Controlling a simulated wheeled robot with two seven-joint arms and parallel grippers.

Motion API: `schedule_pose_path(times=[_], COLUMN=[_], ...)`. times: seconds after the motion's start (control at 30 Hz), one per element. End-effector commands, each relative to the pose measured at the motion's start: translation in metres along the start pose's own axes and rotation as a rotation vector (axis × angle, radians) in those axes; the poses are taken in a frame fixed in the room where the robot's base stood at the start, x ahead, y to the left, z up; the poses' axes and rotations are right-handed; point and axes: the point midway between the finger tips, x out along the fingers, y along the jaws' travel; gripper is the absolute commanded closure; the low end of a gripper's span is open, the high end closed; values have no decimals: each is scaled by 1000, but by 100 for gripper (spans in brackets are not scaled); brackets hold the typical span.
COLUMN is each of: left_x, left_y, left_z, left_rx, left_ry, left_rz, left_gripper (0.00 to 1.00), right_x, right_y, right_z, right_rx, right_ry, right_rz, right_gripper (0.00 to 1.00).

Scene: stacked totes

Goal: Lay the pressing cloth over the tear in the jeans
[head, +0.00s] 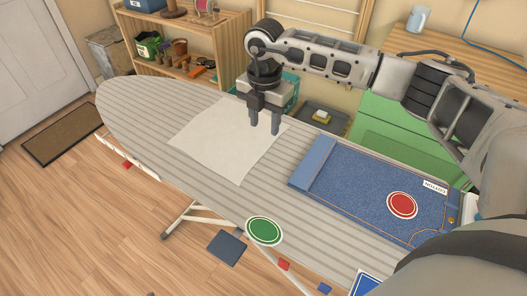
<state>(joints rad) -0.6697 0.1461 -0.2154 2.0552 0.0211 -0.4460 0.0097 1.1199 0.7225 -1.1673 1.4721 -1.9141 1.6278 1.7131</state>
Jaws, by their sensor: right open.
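A white pressing cloth (215,145) lies flat on the striped ironing board (140,105), left of the jeans. Folded blue jeans (350,185) lie on the right part of the board, with a red disc with a pale rim (402,205) on them. I cannot make out a tear. My right gripper (264,128) points down at the cloth's right part, its two fingers apart with nothing seen between them. I cannot tell whether the fingertips touch the cloth. My left gripper is not in view.
A green disc (264,231) is at the board's near edge. A white label (435,187) lies on the jeans. Behind the board stand a wooden shelf (226,45) and a green cabinet (385,140). Bare striped cover lies between cloth and jeans and at the board's left end.

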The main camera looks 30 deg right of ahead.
Motion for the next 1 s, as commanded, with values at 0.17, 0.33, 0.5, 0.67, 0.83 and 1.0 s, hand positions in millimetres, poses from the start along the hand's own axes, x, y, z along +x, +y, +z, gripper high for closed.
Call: schedule_pose_path(times=[0.17, 0.33, 0.5, 0.67, 0.83, 1.0], left_x=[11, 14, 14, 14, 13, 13], left_y=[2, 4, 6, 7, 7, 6], left_z=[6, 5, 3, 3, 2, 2], left_rx=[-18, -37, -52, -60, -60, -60], left_ry=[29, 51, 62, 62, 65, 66], left_rz=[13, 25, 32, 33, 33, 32], left_gripper=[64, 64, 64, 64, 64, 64], right_x=[34, 53, 64, 66, 66, 67], right_y=[0, 0, 0, 0, 0, 0], right_z=[-1, -1, -1, -1, -1, -1], right_rx=[-1, -2, -2, -2, -2, -2], right_ry=[1, 2, 3, 3, 3, 3], right_rz=[-1, 0, 0, 0, 0, 0], right_gripper=[59, 59, 59, 59, 59, 62])
